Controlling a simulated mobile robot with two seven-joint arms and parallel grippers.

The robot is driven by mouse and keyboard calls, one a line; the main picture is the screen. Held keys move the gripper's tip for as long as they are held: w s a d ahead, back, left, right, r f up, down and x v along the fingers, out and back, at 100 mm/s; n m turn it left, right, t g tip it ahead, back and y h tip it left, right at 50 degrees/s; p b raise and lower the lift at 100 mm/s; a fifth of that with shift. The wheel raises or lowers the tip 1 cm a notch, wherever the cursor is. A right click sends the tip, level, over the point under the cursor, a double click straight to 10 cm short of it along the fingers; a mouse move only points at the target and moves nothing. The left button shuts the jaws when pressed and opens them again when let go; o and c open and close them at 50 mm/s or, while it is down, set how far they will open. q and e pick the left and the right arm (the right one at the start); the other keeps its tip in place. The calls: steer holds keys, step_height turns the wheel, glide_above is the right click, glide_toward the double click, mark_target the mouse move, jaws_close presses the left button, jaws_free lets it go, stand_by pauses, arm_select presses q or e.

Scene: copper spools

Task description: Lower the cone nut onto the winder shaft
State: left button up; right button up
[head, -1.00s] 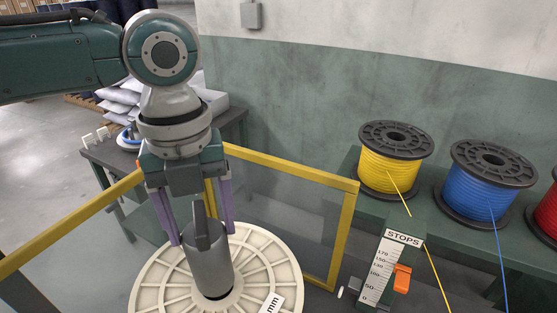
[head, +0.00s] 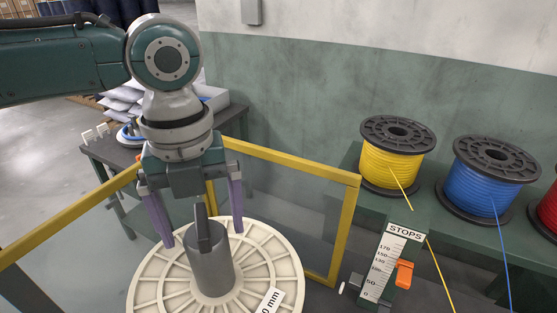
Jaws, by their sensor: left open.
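The cone nut (head: 210,270), a grey cylinder with an upright flat tab on top, stands upright at the hub of a cream spool flange (head: 265,250). The winder shaft is not visible; the nut and hub cover where it would be. My left gripper (head: 201,235) is open, pointing down, with one purple finger on each side of the tab. Gaps show between the fingers and the tab. The nut's lower edge appears to meet the hub. My right gripper is not in view.
A yellow-framed clear guard (head: 347,230) stands behind and beside the spool. Yellow (head: 392,160) and blue (head: 485,180) wire spools sit on a green bench at right. A STOPS scale (head: 388,265) with an orange slider (head: 404,274) stands in front.

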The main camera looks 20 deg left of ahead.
arm_select(q)
step_height(320, 180, up, 10)
steer(key=shift+r+b, duration=0.1)
steer(key=shift+b, duration=0.3)
stand_by(0.6)
